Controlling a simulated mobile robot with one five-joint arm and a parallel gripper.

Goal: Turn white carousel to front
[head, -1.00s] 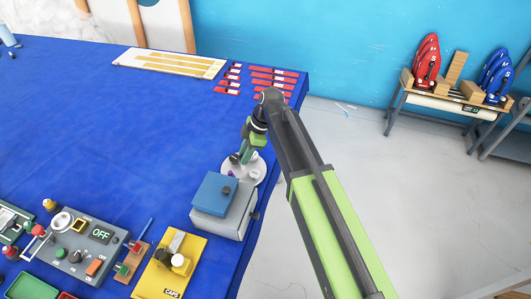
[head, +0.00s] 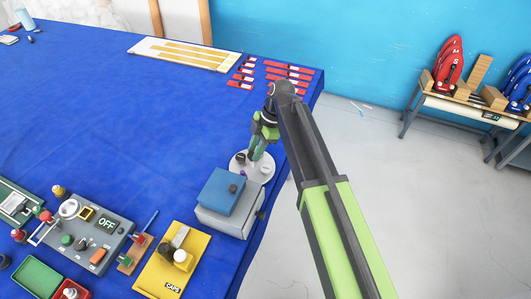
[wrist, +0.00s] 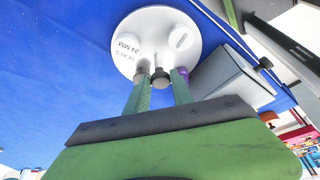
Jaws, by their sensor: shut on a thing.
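The white carousel (head: 268,176) is a round disc on the blue table near its right edge, behind a grey box with a blue lid. In the wrist view the carousel (wrist: 160,20) fills the top middle, with printed lettering and a slotted white piece on it. My gripper (head: 254,157) reaches down onto the disc from behind. In the wrist view my gripper's green fingers (wrist: 161,78) stand at the disc's rim, with a dark knob (wrist: 160,77) between them. The jaws are shut on this knob. A purple part shows beside the right fingertip.
The grey box (head: 225,222) with its blue lid (head: 221,190) stands close in front of the carousel. A yellow caps block (head: 160,270) and a control panel (head: 90,240) lie to the left. The table behind is mostly clear, with red-and-white strips (head: 288,75) at the back.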

